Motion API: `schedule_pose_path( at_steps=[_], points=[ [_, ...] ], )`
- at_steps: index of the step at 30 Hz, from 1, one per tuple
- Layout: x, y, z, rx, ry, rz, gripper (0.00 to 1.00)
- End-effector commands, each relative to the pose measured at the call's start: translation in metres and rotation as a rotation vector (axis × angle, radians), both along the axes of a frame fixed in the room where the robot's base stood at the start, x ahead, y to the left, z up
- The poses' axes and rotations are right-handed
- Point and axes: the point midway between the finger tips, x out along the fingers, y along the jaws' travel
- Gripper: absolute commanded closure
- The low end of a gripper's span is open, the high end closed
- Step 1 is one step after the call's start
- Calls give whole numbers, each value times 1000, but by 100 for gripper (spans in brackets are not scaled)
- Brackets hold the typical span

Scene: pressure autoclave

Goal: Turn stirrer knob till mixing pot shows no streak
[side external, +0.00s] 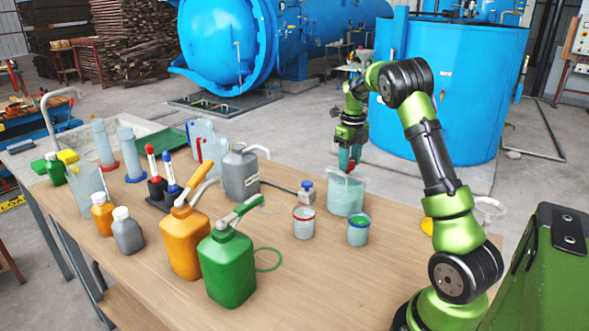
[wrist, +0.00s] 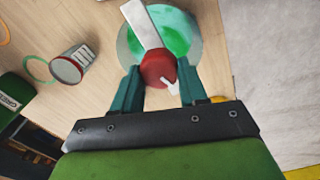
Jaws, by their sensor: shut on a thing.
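The mixing pot (side external: 346,195) is a clear beaker of pale bluish-green liquid near the table's back right edge. In the wrist view its round mouth (wrist: 188,30) shows brighter green patches among paler liquid. The red stirrer knob (wrist: 157,68) sits over the near side of the pot, with a white bar crossing the mouth and a small white pointer at its lower right. My gripper (wrist: 159,82) is shut on the knob, one dark teal finger at each side. In the side view my gripper (side external: 348,156) points down above the pot.
A red-rimmed cup (side external: 304,223) and a green-topped cup (side external: 358,230) stand close in front of the pot. A small blue-capped bottle (side external: 306,191) is to its left. Green (side external: 229,268) and orange (side external: 185,243) jugs stand further left. Bare wood lies in front.

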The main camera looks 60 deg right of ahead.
Motion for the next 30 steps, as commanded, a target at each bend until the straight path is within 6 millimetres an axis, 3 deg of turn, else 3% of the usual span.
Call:
schedule_pose_path(
  at_steps=[30],
  points=[
    [1,-4,2,-1,-2,965,88]
  ],
)
